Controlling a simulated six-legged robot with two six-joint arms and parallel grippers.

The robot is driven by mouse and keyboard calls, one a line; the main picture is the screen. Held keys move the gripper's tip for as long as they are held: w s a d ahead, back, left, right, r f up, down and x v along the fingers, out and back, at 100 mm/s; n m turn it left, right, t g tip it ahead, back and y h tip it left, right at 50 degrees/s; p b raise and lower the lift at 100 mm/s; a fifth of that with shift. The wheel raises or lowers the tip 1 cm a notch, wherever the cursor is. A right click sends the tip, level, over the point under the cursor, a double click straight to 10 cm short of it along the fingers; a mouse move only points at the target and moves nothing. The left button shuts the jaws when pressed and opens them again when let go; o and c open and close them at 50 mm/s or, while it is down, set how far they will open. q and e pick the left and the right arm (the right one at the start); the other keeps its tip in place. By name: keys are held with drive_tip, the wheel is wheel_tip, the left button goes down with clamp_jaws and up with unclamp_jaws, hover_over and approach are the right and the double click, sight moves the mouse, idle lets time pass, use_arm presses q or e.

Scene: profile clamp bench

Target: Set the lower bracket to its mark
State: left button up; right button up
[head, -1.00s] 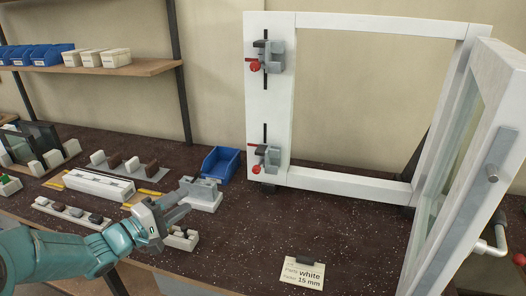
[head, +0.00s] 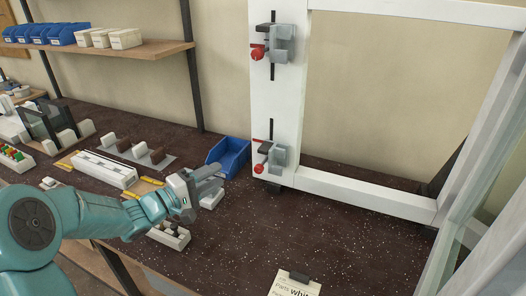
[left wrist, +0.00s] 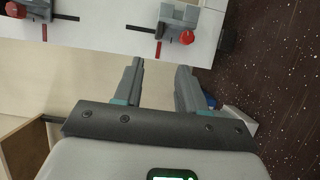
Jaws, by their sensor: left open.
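The lower bracket (head: 278,157) is a grey clamp with a red knob on the white left post (head: 263,105) of the frame. A dark slot runs vertically behind it, and a small red line shows at its left. In the left wrist view the lower bracket (left wrist: 180,14) is at the top, beyond the fingers. My left gripper (head: 217,178) is open and empty, left of and apart from the bracket, over the bench by the blue bin. Its two fingers (left wrist: 160,75) show in the wrist view with a gap between them. My right gripper is out of view.
The upper bracket (head: 280,43) sits higher on the same post. A blue bin (head: 229,156) stands between the gripper and the post. A white profile block (head: 104,169) and small parts lie at left. The bench centre is clear.

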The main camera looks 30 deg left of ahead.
sight(260, 152)
use_arm(q)
drive_tip(key=p+x, duration=0.1)
drive_tip(key=x, duration=1.4)
drive_tip(key=shift+w+d+p, duration=0.1)
drive_tip(key=shift+d+p, duration=0.05)
drive_tip(key=shift+p, duration=0.2)
drive_tip(key=shift+c, duration=0.3)
